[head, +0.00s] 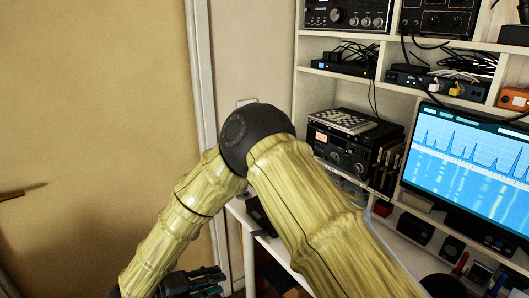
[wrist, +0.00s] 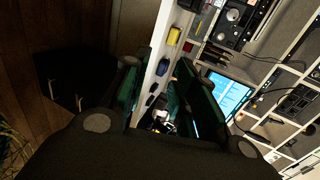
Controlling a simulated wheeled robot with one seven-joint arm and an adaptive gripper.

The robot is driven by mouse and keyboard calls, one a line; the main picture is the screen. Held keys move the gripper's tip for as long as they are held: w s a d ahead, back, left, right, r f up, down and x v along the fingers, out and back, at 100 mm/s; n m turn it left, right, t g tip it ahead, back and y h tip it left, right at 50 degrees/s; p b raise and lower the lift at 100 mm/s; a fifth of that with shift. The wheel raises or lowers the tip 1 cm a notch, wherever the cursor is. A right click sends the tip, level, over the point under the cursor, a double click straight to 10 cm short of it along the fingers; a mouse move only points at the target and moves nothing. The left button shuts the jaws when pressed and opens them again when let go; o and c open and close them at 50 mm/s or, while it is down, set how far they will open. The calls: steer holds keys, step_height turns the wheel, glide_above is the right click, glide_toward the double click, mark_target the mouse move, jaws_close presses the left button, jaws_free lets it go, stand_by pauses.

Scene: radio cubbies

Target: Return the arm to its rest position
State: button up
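My arm (head: 320,215) rises from the lower right of the head view, bends at a dark round joint (head: 258,135), and runs down to the lower left. My gripper (head: 205,281) is at the bottom of the head view, partly cut off by the frame edge. In the wrist view my gripper (wrist: 158,88) shows two dark green fingers spread apart. A strip of white desk edge shows through the gap. I see nothing clearly held; a small black and white shape (wrist: 165,122) low between the fingers is unclear.
White cubbies (head: 400,42) with radios stand at the right, beside a lit monitor (head: 466,150). A white desk edge (head: 265,238) runs close to my forearm. A tan wall (head: 95,110) is at the left. Small yellow (wrist: 174,36) and blue (wrist: 162,67) items sit along the desk edge.

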steer(key=w+d+f+n+t+y, duration=0.2)
steer(key=w+d+f+n+y, duration=0.25)
steer(key=d+f+n, duration=0.5)
steer(key=s+d+f+n+g+y+p, duration=0.1)
steer(key=s+d+f+n+y, duration=0.2)
steer(key=d+f+n, duration=0.5)
steer(key=s+d+f+n+g+y, duration=0.1)
steer(key=s+d+f+n+g, duration=0.1)
steer(key=s+d, duration=0.4)
steer(key=s+d+f+n+g+y, duration=0.1)
steer(key=s+d+f+n+g, duration=0.2)
steer(key=s+d, duration=0.4)
steer(key=s+d+f+n+g+y, duration=0.2)
steer(key=s+d+f+n+g, duration=0.1)
steer(key=s, duration=1.4)
steer(key=d+n+g+p, duration=0.1)
steer(key=d+n, duration=0.1)
steer(key=d, duration=0.1)
steer(key=shift+d+n, duration=0.2)
steer(key=shift+n, duration=0.15)
steer(key=shift+w, duration=0.1)
